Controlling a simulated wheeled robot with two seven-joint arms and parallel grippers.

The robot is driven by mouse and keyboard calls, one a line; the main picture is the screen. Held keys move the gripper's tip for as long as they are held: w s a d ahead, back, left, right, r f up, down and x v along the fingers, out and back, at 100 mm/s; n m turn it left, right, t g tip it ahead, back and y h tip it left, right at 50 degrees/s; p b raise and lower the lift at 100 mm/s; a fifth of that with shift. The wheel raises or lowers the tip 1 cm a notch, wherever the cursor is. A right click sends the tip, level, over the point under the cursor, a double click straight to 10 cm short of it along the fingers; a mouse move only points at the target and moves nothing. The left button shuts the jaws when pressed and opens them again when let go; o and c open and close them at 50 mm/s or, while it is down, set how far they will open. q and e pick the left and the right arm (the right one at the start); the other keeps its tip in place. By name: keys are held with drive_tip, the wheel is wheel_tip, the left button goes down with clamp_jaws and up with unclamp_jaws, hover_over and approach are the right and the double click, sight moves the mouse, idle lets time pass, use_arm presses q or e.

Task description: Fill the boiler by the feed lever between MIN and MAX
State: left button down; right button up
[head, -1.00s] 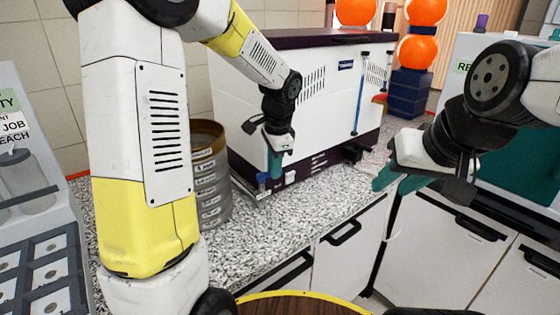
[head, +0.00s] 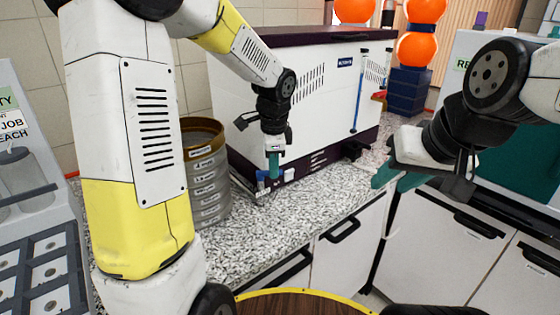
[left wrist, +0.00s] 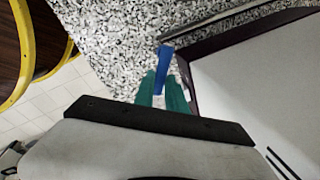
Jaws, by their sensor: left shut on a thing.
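The boiler appears to be the white cabinet (head: 315,95) with a dark purple top and base on the counter. My left gripper (head: 274,170) is low at its front left corner, fingers pointing down. In the left wrist view, its teal fingers (left wrist: 163,92) are closed around a small blue lever-like part (left wrist: 165,58). Small blue parts (head: 262,182) also show beside the fingers in the head view. A blue-capped upright gauge (head: 357,100) stands on the cabinet's front; its level and any MIN or MAX marks are too small to read. My right gripper (head: 398,180) is open and empty, right of the cabinet.
A stack of round metal sieves (head: 207,175) stands on the speckled counter (head: 265,225), left of my left gripper. A grey panel with trays (head: 40,260) is at far left. Orange balls (head: 415,48) stand behind the cabinet. The counter's front strip is clear.

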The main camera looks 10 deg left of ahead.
use_arm(q)
drive_tip(key=c, duration=1.4)
unclamp_jaws()
drive_tip(key=shift+o, duration=0.2)
wheel_tip(320, 180, up, 8)
drive_tip(key=s, duration=0.1)
drive_tip(key=shift+s+d+f, duration=0.15)
drive_tip(key=shift+s+d, duration=0.05)
drive_tip(key=shift+s, duration=0.05)
drive_tip(key=shift+c, duration=0.2)
